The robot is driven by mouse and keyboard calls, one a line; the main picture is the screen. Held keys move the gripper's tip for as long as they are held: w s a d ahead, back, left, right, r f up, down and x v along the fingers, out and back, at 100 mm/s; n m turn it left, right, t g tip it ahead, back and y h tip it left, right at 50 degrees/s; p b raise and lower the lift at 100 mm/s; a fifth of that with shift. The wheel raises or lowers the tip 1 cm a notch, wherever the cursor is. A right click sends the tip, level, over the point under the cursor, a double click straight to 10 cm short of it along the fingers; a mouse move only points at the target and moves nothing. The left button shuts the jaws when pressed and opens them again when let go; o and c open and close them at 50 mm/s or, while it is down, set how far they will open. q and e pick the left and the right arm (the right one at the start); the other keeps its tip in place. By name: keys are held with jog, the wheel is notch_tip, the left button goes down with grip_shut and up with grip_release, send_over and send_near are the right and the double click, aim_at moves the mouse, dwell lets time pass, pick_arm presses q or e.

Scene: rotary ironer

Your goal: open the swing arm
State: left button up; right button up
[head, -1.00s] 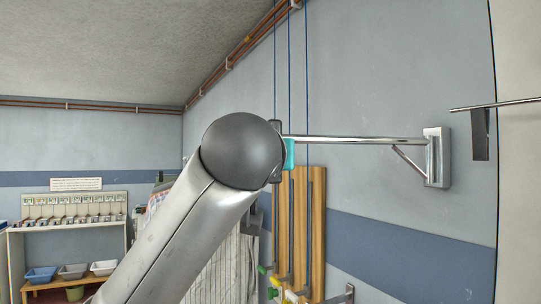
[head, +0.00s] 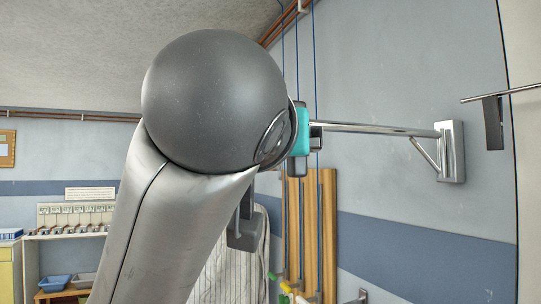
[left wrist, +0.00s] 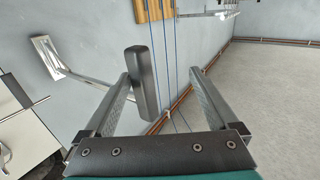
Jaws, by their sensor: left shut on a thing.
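The swing arm (head: 380,128) is a shiny metal bar with a diagonal brace, running left from a bracket (head: 452,152) on the wall. In the left wrist view the bar (left wrist: 90,80) leads from its bracket (left wrist: 44,52) to a dark upright handle (left wrist: 143,85) at its free end. My left gripper (head: 316,135), with a teal band, is at that free end; its forearm hides much of the head view. In the left wrist view my left gripper (left wrist: 160,80) has the handle between its fingers, nearer the left one. My right gripper is not in view.
A second thin bar with a dark hanging plate (head: 493,122) juts in at the right. Blue cords (head: 314,80) hang behind the gripper, before wooden boards (head: 329,225). A striped cloth (head: 225,270) and a shelf with bins (head: 55,281) stand at lower left.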

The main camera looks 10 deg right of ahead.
pick_arm(q)
jog(key=s+a, duration=0.3)
jog(key=s, duration=0.2)
jog(key=shift+s+r+b, duration=0.15)
jog(key=shift+b, duration=0.25)
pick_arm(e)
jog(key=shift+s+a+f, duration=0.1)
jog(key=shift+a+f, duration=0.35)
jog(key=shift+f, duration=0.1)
pick_arm(q)
jog(key=shift+c, duration=0.2)
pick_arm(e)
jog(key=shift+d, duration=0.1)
